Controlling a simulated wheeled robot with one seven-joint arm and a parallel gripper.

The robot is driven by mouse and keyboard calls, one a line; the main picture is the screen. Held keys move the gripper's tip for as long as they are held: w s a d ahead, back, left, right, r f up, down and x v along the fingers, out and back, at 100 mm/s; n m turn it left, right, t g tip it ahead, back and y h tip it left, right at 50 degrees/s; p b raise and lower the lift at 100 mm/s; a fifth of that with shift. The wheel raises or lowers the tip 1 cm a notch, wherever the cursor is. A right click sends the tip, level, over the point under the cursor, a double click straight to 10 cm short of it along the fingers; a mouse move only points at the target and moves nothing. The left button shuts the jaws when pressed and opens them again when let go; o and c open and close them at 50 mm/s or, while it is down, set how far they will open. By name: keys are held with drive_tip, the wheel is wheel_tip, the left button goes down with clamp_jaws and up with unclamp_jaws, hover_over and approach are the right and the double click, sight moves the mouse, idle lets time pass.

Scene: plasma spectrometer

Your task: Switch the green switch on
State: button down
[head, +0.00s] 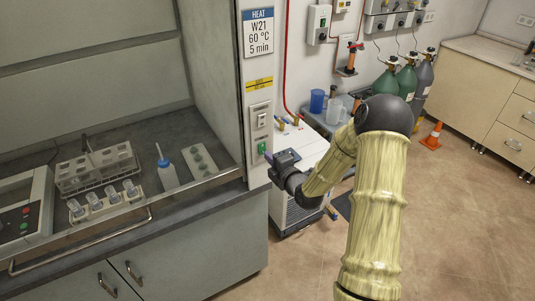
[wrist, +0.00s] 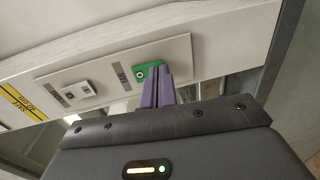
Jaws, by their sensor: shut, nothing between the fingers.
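The green switch (head: 262,147) sits low on a pale switch plate on the fume hood's right post. In the wrist view the green switch (wrist: 148,72) shows just beyond my fingertips, partly hidden by them. My gripper (head: 268,157) is at the post beside the green switch. Its purple fingers (wrist: 158,78) are shut with nothing between them. The fingertips overlap the right part of the green switch in the wrist view; I cannot tell whether they touch it. I cannot tell the switch's position.
A white switch (head: 262,120) is above the green one on the same plate, also seen in the wrist view (wrist: 78,92). A yellow label (head: 259,85) is higher up. The hood worktop holds a squeeze bottle (head: 166,170) and racks. An orange cone (head: 432,137) stands on the floor.

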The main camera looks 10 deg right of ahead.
drive_tip(key=shift+w+a, duration=0.2)
drive_tip(key=shift+a, duration=0.1)
drive_tip(key=shift+w+a+f+b, duration=0.1)
drive_tip(key=shift+f+b, duration=0.1)
drive_tip(key=shift+b, duration=0.25)
drive_tip(key=shift+w+r+b, duration=0.1)
drive_tip(key=shift+b, duration=0.3)
